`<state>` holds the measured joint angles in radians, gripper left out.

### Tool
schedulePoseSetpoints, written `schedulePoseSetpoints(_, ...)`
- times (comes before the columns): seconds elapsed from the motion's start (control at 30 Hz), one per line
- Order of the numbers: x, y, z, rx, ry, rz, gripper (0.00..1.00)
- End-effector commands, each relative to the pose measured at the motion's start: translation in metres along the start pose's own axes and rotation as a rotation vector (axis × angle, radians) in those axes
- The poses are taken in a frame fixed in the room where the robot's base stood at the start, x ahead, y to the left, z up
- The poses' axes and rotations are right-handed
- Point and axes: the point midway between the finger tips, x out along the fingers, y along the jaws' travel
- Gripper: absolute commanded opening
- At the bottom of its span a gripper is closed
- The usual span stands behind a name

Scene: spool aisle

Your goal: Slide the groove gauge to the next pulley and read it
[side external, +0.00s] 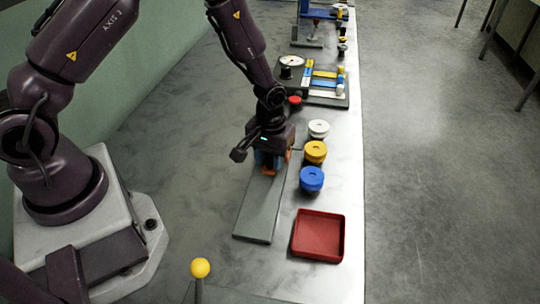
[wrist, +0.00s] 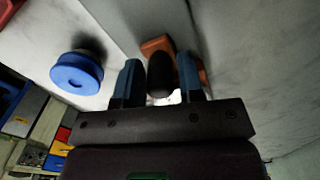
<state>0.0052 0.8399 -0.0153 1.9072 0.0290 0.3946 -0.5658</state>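The groove gauge seems to be the orange piece (wrist: 157,45) with a black knob (wrist: 160,76) in the wrist view. Its orange part barely shows beside my gripper (side external: 271,170) in the side view. My gripper's two blue fingers (wrist: 160,84) stand on either side of the knob, very close to it; I cannot tell whether they press on it. The gauge is over a long grey rail (side external: 260,212). Three pulleys stand to the right in a row: blue (side external: 311,180), yellow (side external: 315,153) and white (side external: 319,129). The blue pulley (wrist: 77,74) also shows in the wrist view. The gauge's reading is hidden.
A red tray (side external: 341,238) lies in front of the blue pulley. A yellow ball on a post (side external: 200,267) stands near the front. A red button (side external: 295,100), a round dial (side external: 291,61) and a board with coloured blocks (side external: 325,100) are behind. The bench's right edge is close to the pulleys.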

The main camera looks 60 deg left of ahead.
Motion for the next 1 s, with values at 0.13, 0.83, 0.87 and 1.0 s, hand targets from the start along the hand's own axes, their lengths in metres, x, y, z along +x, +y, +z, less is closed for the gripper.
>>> schedulePoseSetpoints(0.13, 0.000, 0.000, 0.000, 0.000, 0.000, 0.000, 0.15)
schedulePoseSetpoints(0.83, -0.001, -0.022, -0.086, -0.001, 0.003, 0.001, 0.00)
schedulePoseSetpoints(0.87, -0.001, -0.023, -0.088, 0.000, 0.003, 0.001, 0.00)
schedulePoseSetpoints(1.0, -0.001, -0.024, -0.093, 0.001, 0.005, 0.001, 0.00)
